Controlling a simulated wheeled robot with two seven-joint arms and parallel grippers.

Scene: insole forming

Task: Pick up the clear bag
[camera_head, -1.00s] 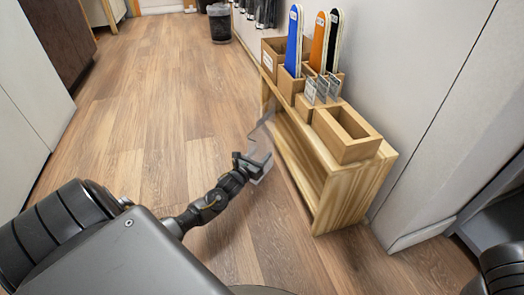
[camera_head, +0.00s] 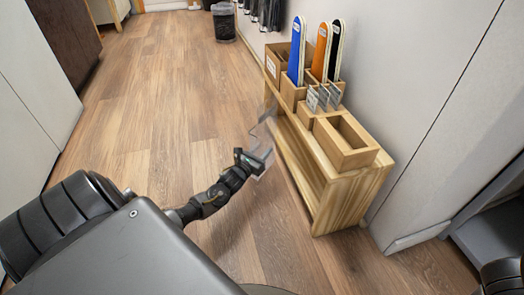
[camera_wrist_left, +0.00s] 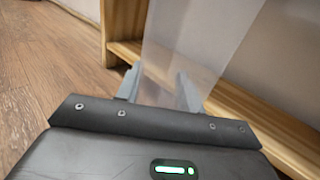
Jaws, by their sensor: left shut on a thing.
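The clear bag (camera_head: 263,130) is a see-through sheet at my left gripper (camera_head: 262,160), beside the wooden bench. In the left wrist view the bag (camera_wrist_left: 200,40) rises from between the two fingers of my left gripper (camera_wrist_left: 155,88) and extends upward out of the picture. My left gripper is shut on the bag. It is held in the air to the left of the bench. The right gripper is not in view; only a dark part of my right arm shows at the lower right edge of the head view.
The wooden bench (camera_head: 352,195) stands against the wall. It carries an empty open box (camera_head: 345,140), small metal clips (camera_head: 322,97) and boxes holding a blue insole (camera_head: 297,52), an orange one (camera_head: 320,52) and a dark one (camera_head: 336,50). A black bin (camera_head: 224,22) stands far back. The wood floor at left is clear.

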